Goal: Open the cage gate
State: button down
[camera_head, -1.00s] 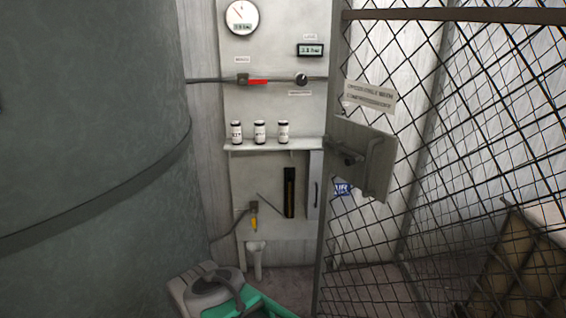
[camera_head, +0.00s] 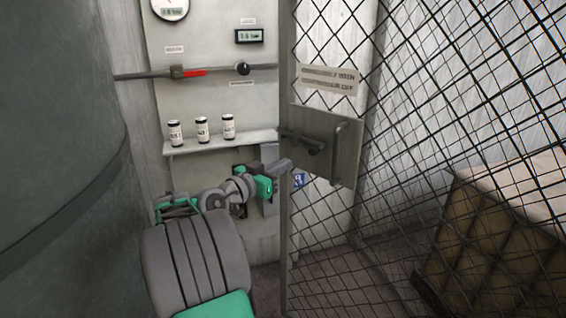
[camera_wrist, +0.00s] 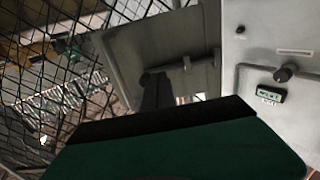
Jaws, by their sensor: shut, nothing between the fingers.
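The cage gate (camera_head: 285,225) is a wire-mesh panel in a grey metal frame, standing right of centre in the head view. A grey latch plate (camera_head: 333,165) with a dark sliding bolt (camera_head: 303,140) and an upright handle (camera_head: 337,150) is fixed near its left edge. The plate also shows in the wrist view (camera_wrist: 200,75). My gripper (camera_head: 286,166) is shut and empty. It is beside the gate's left upright, a little below the bolt. I cannot tell whether it touches the gate, or whether the gate is ajar.
A large dark tank (camera_head: 60,170) fills the left. Behind the gate's edge is a wall panel (camera_head: 205,95) with a pipe, a red-handled valve (camera_head: 190,73) and a shelf (camera_head: 220,141) holding three small canisters. A brown padded box (camera_head: 490,240) shows through the mesh at right.

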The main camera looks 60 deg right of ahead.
jog(key=p+x, duration=0.2)
jog(key=x, duration=1)
jog(key=shift+w, duration=0.15)
